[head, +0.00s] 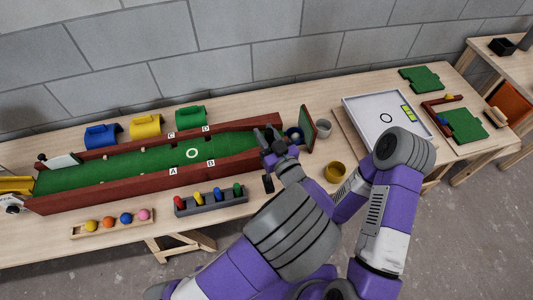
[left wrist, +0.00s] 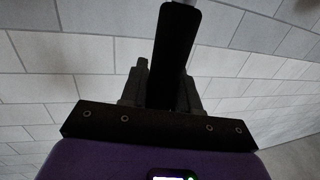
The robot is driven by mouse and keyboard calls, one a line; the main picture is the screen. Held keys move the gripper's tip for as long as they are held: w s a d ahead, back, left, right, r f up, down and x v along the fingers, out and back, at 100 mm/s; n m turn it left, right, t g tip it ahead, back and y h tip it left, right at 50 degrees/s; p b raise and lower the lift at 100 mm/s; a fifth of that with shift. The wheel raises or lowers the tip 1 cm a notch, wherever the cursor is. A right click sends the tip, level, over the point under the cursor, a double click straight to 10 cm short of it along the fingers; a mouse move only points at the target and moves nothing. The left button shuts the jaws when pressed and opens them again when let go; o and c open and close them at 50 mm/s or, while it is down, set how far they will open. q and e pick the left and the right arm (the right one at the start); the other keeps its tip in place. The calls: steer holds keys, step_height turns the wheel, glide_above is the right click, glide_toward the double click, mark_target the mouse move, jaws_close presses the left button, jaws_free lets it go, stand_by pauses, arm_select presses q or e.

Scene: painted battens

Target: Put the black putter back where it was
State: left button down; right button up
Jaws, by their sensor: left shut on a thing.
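My left gripper (head: 270,141) is over the right end of the green mini-golf lane (head: 125,165), by its red-brown rail. In the left wrist view its fingers (left wrist: 162,90) are shut on the black putter (left wrist: 174,50), a long dark bar with a rounded end, standing out from between them. A small dark piece (head: 268,184) shows just below the gripper in the head view; I cannot tell whether it is part of the putter. A grey rack (head: 212,204) with red, yellow, blue and green pegs stands in front of the lane. My right gripper is hidden or out of view.
A wooden tray of coloured balls (head: 112,223) lies at the front left. A yellow cup (head: 335,172), a grey cup (head: 323,128) and a white tray (head: 390,118) are to the right. Blue, yellow and green holders line the back near the wall.

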arm_select(q)
steer(key=shift+f+b, duration=0.6)
steer(key=shift+f, duration=1.55)
steer(key=shift+f, duration=0.15)
steer(key=c, duration=0.8)
jaws_free()
steer(key=p+v, duration=0.1)
steer(key=v, duration=0.6)
steer(key=shift+s+d, duration=0.15)
steer(key=shift+s, duration=0.1)
